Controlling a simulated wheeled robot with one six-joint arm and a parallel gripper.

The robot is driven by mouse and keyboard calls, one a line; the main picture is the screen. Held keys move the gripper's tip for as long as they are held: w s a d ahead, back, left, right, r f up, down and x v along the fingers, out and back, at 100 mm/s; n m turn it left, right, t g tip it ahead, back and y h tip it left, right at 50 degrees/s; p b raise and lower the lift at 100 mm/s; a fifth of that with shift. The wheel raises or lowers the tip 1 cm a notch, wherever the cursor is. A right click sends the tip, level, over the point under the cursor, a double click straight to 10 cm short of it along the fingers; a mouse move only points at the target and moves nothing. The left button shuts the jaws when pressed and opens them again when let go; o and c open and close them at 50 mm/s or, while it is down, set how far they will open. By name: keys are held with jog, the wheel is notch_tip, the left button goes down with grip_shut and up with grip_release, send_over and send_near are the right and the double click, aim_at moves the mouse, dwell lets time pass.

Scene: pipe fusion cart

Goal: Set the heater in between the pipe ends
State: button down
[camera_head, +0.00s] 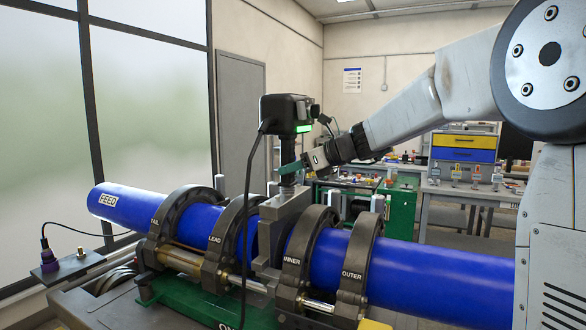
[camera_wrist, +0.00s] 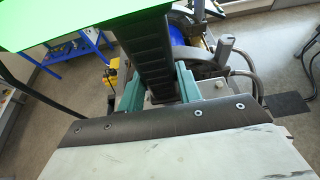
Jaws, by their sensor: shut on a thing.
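The heater (camera_head: 287,110) is upright, with a black head, a lit green strip and a dark handle. Its grey plate (camera_head: 283,218) stands in the gap between the blue pipe ends, between the LEAD and INNER clamps. The left blue pipe (camera_head: 140,207) and right blue pipe (camera_head: 430,268) lie in line in the clamps. I cannot tell whether the plate touches either end face. My gripper (camera_head: 291,167) is shut on the handle just below the head. In the wrist view, teal fingers (camera_wrist: 158,86) flank the ribbed black handle (camera_wrist: 142,48).
Dark ring clamps, TAIL and LEAD (camera_head: 222,252) and INNER and OUTER (camera_head: 356,262), rise around the pipes. A black cable (camera_head: 246,205) hangs from the heater head across the cart's front. A green cabinet (camera_head: 397,215) and workbenches stand behind.

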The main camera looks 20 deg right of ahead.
jog(key=shift+s+d, duration=0.15)
dwell(0.8)
jog(key=c, duration=0.9)
grip_release()
jog(key=shift+r, duration=0.1)
jog(key=shift+f, duration=0.5)
jog(key=v, duration=0.8)
jog(key=shift+r, duration=0.4)
